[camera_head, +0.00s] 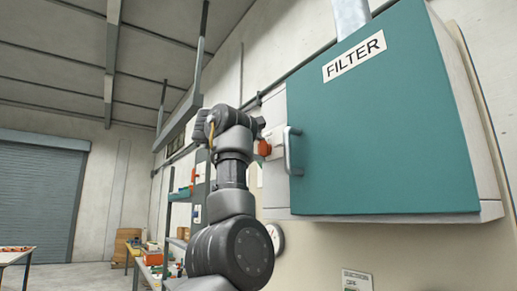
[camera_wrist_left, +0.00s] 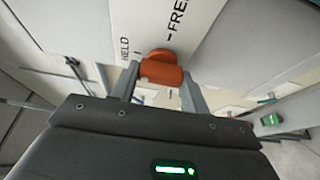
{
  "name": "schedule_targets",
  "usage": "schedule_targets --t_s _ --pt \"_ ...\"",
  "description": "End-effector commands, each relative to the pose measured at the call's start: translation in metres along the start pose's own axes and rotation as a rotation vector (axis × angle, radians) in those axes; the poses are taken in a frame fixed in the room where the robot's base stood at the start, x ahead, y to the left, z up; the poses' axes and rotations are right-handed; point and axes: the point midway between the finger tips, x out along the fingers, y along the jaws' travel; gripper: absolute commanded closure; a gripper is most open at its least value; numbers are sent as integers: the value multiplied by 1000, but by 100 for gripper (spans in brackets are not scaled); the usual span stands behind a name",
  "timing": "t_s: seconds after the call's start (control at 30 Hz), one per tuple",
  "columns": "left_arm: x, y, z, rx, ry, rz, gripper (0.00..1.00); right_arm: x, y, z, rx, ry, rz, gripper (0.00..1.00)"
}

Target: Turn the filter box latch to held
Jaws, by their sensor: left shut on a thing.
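The teal filter box (camera_head: 385,125) hangs on the wall at the right of the head view, with a "FILTER" label and a pale bar handle (camera_head: 291,150) on its door. The orange latch (camera_head: 264,148) is at the box's left side. In the left wrist view the latch (camera_wrist_left: 161,70) sits between the two grey fingers of my left gripper (camera_wrist_left: 160,85), which is shut on it. The word "HELD" (camera_wrist_left: 125,50) is printed left of the latch and "FREE" (camera_wrist_left: 178,16) above it. The exact latch setting is hard to tell. My right gripper is not in view.
A round gauge (camera_head: 275,237) and a small label plate (camera_head: 357,281) are on the wall below the box. A shelf with coloured items (camera_head: 185,193) and a table (camera_head: 15,253) stand farther back. A roller shutter (camera_head: 40,195) is at the far left.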

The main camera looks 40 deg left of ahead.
Motion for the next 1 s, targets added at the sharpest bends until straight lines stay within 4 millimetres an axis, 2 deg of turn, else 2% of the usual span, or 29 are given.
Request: schedule_targets --t_s 0.03,0.07,0.2,0.57,0.67,0.87,1.0 --pt "0 0 0 -4 1 0 77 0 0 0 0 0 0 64" --pt "0 0 0 -4 1 0 51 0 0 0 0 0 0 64" --pt "0 0 0 -2 1 0 33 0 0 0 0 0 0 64" --pt "-6 -2 0 0 1 1 33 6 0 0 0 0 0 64" --pt "-19 -5 -1 1 2 2 33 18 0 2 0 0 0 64" --pt "-60 -7 -2 0 4 3 33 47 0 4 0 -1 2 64" --pt "-85 -6 -1 -1 2 2 33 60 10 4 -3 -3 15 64"
